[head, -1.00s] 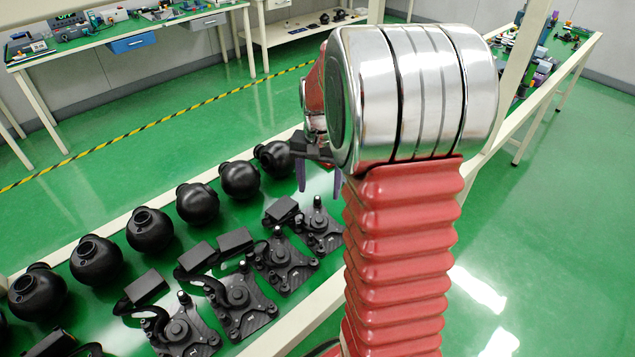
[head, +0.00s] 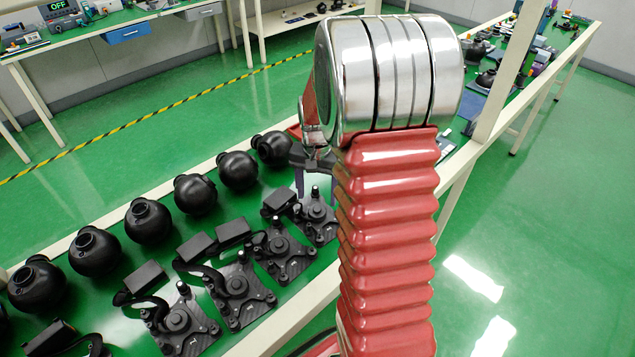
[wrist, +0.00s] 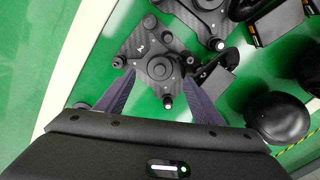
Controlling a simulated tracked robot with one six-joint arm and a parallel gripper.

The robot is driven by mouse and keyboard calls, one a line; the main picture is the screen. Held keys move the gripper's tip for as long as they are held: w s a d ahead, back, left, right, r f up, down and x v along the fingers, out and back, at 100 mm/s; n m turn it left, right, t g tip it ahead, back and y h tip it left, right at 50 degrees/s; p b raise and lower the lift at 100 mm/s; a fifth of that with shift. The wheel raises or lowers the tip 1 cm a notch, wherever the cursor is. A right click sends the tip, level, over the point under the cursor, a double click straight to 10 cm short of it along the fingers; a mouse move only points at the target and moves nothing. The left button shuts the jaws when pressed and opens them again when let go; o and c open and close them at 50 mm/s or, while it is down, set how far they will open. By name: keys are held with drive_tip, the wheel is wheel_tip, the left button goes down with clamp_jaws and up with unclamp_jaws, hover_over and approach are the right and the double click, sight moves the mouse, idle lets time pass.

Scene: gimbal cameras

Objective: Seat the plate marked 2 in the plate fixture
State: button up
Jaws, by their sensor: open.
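Several black carbon plates with posts and a round hub lie in a row on the green bench, such as the plate at the end nearest my gripper (head: 315,217). In the wrist view a plate (wrist: 139,48) has a small light mark that looks like a 2 turned sideways, though it is too small to be sure. My gripper's (wrist: 160,78) purple fingers are spread, with the hub of that plate between and beyond their tips. No contact shows. In the head view the gripper is partly hidden behind my arm. I cannot identify the plate fixture.
Black ball-shaped housings (head: 148,221) stand in a row behind the plates. Black blocks with curved arms (head: 233,230) lie between. A pale rail (head: 285,318) edges the bench. Another bench with parts (head: 480,75) stands at the right.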

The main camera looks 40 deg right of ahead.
sight(317, 208)
drive_tip(key=shift+f, duration=3.6)
drive_tip(key=c, duration=1.3)
drive_tip(key=shift+r, duration=0.25)
drive_tip(key=shift+r, duration=1.05)
drive_tip(key=shift+r, duration=0.35)
drive_tip(key=shift+r, duration=0.35)
drive_tip(key=shift+r, duration=0.7)
